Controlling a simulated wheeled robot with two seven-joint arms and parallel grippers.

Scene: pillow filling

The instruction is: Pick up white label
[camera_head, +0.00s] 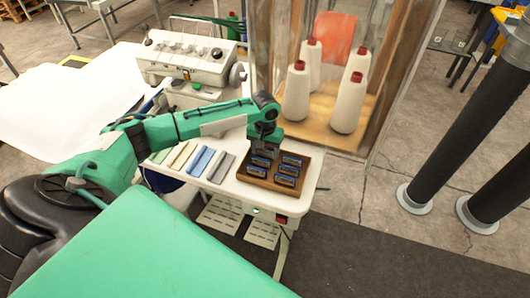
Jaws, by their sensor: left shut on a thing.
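A brown wooden tray (244,178) sits at the right end of the white sewing table and holds several small dark blocks (285,181) with bluish tops. My left gripper (264,148) points down over the back left part of this tray. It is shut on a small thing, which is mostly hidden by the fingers. I cannot make out its colour or whether it still touches the tray. I cannot pick out a clearly white label among the blocks. My right gripper is not in view.
Flat coloured strips (201,161) lie left of the tray. A white sewing machine (190,58) stands behind my left arm. A clear-sided cabinet with white thread cones (349,102) stands close behind the tray. Black posts (444,133) stand at right.

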